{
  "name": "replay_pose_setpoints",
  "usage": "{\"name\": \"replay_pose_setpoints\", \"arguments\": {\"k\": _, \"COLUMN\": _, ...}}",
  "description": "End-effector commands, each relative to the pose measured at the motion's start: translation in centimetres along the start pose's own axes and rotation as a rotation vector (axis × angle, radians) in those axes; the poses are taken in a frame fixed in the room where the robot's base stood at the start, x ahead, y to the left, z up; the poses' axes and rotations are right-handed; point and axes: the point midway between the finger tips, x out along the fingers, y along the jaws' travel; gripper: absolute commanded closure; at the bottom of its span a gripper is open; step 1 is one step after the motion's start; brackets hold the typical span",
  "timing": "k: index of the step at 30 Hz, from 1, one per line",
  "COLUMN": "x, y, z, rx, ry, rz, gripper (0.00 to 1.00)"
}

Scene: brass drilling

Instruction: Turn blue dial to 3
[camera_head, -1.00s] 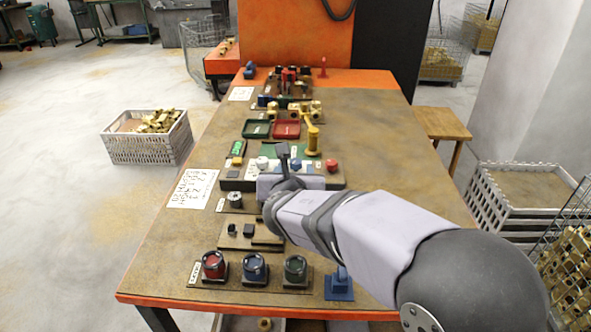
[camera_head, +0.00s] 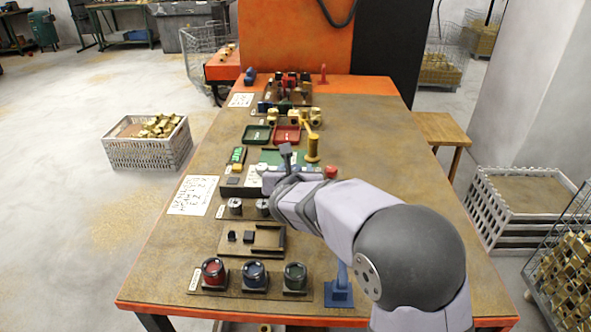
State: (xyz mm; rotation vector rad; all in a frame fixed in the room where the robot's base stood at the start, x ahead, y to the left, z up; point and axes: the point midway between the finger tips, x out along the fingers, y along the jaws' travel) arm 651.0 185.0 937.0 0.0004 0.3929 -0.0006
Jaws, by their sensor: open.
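The blue dial (camera_head: 254,273) is a round dark-blue knob on a square base. It sits at the table's near edge, between a red dial (camera_head: 214,271) and a green dial (camera_head: 295,275) on one brown board. Its pointer and scale are too small to read. My gripper (camera_head: 274,182) is over the middle of the table, farther back than the dials and apart from them. It is open; its fingers are mostly hidden by my wrist, and I see nothing held.
A blue stand (camera_head: 339,289) stands just right of the dials. Behind them lie a board with black blocks (camera_head: 248,237) and silver knobs (camera_head: 236,206). Red and green trays (camera_head: 287,134) are farther back.

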Motion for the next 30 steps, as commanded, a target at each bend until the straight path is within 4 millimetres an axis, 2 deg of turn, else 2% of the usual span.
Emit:
{"name": "replay_pose_setpoints", "arguments": {"k": 7, "x": 0.07, "y": -0.01, "z": 0.0, "rx": 0.0, "ry": 0.0, "rz": 0.0, "gripper": 0.56}}
{"name": "replay_pose_setpoints", "arguments": {"k": 8, "x": 0.07, "y": -0.01, "z": 0.0, "rx": 0.0, "ry": 0.0, "rz": 0.0, "gripper": 0.61}}
{"name": "replay_pose_setpoints", "arguments": {"k": 12, "x": 0.06, "y": -0.01, "z": 0.0, "rx": 0.0, "ry": 0.0, "rz": 0.0, "gripper": 0.94}}
{"name": "replay_pose_setpoints", "arguments": {"k": 13, "x": 0.06, "y": -0.01, "z": 0.0, "rx": 0.0, "ry": 0.0, "rz": 0.0, "gripper": 0.98}}
{"name": "replay_pose_setpoints", "arguments": {"k": 23, "x": -0.02, "y": 0.13, "z": 0.12, "rx": 0.009, "ry": 0.001, "rz": -0.026, "gripper": 0.97}}
{"name": "replay_pose_setpoints", "arguments": {"k": 30, "x": -0.14, "y": 0.49, "z": 0.39, "rx": 0.05, "ry": 0.002, "rz": -0.13, "gripper": 0.97}}
